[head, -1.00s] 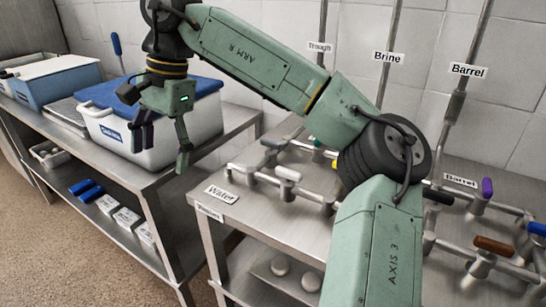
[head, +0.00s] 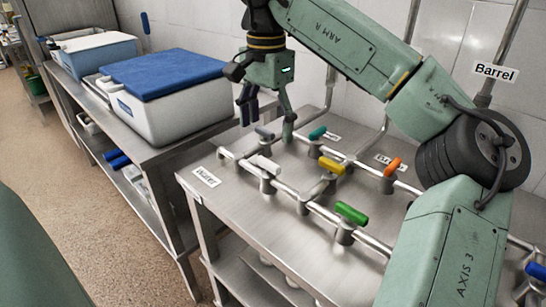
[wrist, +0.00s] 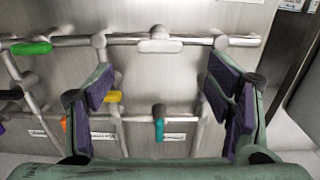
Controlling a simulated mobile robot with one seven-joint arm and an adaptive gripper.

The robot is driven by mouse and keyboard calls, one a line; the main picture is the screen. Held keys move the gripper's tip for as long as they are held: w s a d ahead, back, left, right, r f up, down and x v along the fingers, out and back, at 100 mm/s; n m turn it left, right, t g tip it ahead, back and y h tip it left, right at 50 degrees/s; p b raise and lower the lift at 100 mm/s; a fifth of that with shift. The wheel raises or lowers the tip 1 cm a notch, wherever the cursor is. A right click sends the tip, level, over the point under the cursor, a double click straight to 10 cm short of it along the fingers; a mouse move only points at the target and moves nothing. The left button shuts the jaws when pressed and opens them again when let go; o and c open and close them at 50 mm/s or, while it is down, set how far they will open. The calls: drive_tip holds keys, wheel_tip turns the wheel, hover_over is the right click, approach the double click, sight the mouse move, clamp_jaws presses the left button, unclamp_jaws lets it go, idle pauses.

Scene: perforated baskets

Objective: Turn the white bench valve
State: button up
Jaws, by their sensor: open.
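The white bench valve (head: 263,163) is a white handle on a pipe run along the steel bench, near its left end. In the wrist view the white handle (wrist: 160,45) lies along the pipe, beyond my fingertips and roughly centred between them. My gripper (head: 268,120) is above and behind the valve in the head view, its purple-padded fingers apart. In the wrist view my gripper (wrist: 162,88) is open and empty, with no finger touching the white handle.
A blue-lidded cooler (head: 165,75) stands on the left table.

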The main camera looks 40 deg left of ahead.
sight(268, 161)
wheel_tip(268, 161, down, 8)
drive_tip(key=shift+f+p, duration=0.25)
drive_tip(key=shift+p, duration=0.15)
drive_tip(key=shift+c, duration=0.5)
drive_tip(key=c, duration=1.1)
drive_tip(key=shift+o, duration=0.2)
